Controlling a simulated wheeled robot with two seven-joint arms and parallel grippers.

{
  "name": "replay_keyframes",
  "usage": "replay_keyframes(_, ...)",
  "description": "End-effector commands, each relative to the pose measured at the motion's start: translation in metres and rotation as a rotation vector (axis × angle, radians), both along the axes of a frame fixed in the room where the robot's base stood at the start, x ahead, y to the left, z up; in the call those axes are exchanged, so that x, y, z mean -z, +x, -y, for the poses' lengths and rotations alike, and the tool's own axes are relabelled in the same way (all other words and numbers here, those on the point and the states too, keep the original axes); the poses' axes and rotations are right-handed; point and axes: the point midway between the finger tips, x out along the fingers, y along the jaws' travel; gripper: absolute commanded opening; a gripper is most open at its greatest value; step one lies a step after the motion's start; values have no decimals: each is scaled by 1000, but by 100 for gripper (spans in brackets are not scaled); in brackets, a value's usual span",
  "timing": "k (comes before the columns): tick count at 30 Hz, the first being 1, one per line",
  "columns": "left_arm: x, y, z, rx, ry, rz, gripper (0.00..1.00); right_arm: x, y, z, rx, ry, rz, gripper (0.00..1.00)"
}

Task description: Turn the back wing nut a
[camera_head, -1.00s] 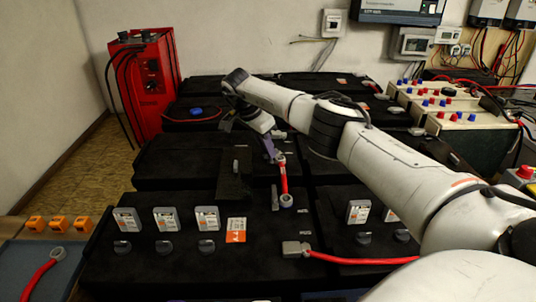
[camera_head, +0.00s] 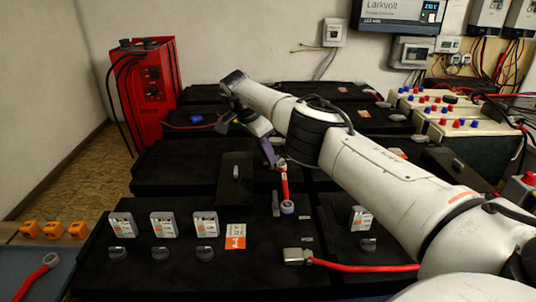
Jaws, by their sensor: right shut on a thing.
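A short red cable link (camera_head: 284,182) runs front to back across the black battery blocks near the middle of the head view. Its front end is a grey ring-shaped lug (camera_head: 287,207). Its back end lies at my right gripper (camera_head: 277,163), which reaches in from the right with its fingers pointing down. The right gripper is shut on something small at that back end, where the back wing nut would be. The fingers and the arm hide it, so its shape and turn angle cannot be made out. My left gripper is out of view.
A second red cable (camera_head: 362,266) with a grey lug (camera_head: 297,256) lies in front. Several grey-white modules (camera_head: 163,224) and dark knobs line the front left. A red charger (camera_head: 146,80) stands back left. My right arm covers much of the right side.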

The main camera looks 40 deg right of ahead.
Motion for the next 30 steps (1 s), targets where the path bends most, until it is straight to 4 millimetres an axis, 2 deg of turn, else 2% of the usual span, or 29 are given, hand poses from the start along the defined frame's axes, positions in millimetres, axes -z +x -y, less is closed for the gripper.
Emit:
replay_keyframes(1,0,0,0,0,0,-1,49,-1,0,2,1,-4,2,0)
replay_keyframes(2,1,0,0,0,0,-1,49,-1,0,2,1,-4,2,13)
replay_keyframes(5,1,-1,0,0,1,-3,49,-1,0,1,0,-3,2,28)
replay_keyframes(13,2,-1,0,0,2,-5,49,-1,0,0,0,-1,1,28)
replay_keyframes(16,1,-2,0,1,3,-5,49,-7,1,-2,-2,-1,2,28)
replay_keyframes(30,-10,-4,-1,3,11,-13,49,-83,7,-32,-1,-2,2,28)
